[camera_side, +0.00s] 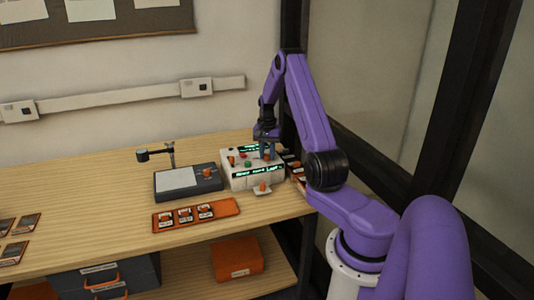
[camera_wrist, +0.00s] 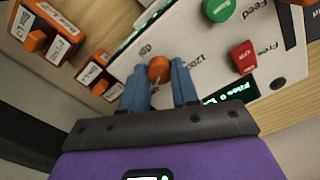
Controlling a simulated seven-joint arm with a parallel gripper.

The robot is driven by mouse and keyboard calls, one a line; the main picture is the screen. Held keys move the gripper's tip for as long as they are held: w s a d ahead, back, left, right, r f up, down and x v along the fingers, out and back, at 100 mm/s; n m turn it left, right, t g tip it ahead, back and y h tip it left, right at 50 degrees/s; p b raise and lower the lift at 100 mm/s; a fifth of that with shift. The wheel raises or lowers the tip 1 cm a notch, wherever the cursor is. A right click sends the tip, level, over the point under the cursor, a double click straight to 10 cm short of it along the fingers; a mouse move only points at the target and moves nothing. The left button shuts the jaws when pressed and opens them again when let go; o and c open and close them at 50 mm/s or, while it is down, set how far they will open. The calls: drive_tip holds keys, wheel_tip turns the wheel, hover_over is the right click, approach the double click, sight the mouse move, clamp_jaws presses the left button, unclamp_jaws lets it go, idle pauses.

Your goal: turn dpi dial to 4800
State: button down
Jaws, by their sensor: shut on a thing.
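The dpi dial (camera_wrist: 159,68) is an orange knob on the top of the white control box (camera_side: 238,183). In the wrist view, "dpi" is printed beside it, along with a number partly hidden by a finger. A white pointer line shows on the knob; which number it points at I cannot tell. My gripper (camera_wrist: 160,84) has its two blue fingers shut on the dial, one on each side. In the side view my gripper (camera_side: 267,150) reaches down onto the right part of the box and hides the dial.
The box also bears a green button (camera_wrist: 218,9), a red button (camera_wrist: 244,57) and a lit green display (camera_wrist: 230,92). A dark flatbed unit (camera_side: 188,183) stands left of the box. An orange tray (camera_side: 195,215) lies in front. Orange-labelled items sit close right.

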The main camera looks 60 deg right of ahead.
sight(267, 156)
drive_tip(key=c, duration=0.8)
unclamp_jaws()
drive_tip(key=shift+c, duration=0.2)
drive_tip(key=shift+r, duration=0.15)
wheel_tip(267, 156, up, 17)
drive_tip(key=shift+r, duration=0.1)
